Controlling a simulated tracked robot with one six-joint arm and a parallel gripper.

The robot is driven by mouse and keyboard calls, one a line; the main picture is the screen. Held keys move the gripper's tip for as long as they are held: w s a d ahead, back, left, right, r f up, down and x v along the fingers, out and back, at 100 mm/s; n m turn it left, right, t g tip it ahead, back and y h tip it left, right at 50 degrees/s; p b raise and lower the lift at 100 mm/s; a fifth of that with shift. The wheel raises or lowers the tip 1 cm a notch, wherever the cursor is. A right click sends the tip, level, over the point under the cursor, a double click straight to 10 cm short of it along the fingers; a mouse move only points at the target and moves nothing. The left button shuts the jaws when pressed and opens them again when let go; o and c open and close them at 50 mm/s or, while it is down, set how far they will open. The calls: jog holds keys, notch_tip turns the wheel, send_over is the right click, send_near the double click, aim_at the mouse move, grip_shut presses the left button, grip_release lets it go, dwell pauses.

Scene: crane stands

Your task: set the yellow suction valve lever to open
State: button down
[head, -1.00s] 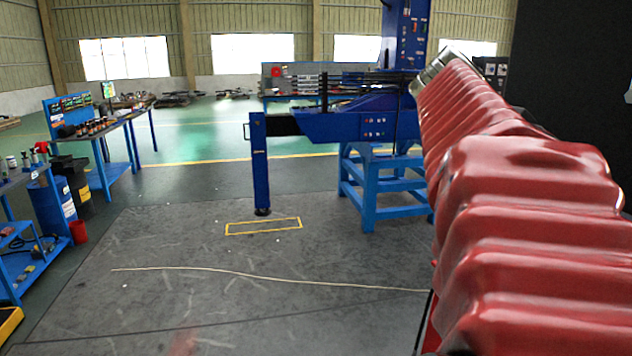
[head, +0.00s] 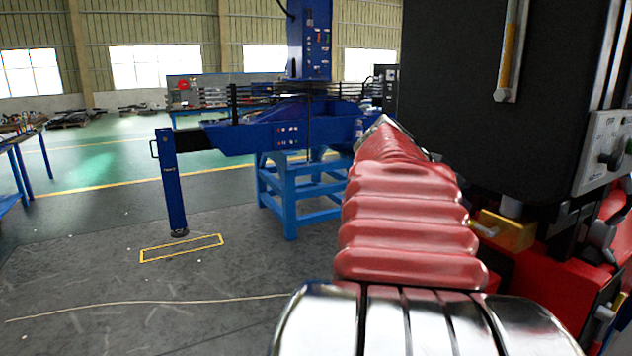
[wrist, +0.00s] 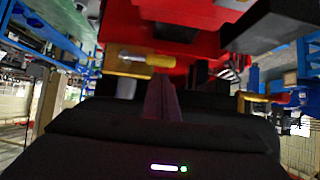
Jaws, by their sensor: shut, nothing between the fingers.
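A lever with a yellow handle (wrist: 160,61) lies about level across a brass-coloured block (wrist: 128,68) in the wrist view. A brass-coloured block with a pale lever also shows at the right in the head view (head: 508,231); I cannot tell if it is the same one. My gripper (wrist: 161,78) is shut and empty in the wrist view. Its dark fingertips appear just below the yellow handle in the picture; whether they touch it is unclear. My gripper cannot be made out in the head view. No open or shut marking is readable.
A red machine body (wrist: 200,20) surrounds the block. Another yellow part (wrist: 258,97) shows at the right of the wrist view. A large black panel (head: 490,100) and a grey control box (head: 604,150) stand at the right. A blue stand (head: 290,190) is farther off.

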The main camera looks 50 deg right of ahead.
jog(key=shift+d+f, duration=0.1)
jog(key=shift+f, duration=0.55)
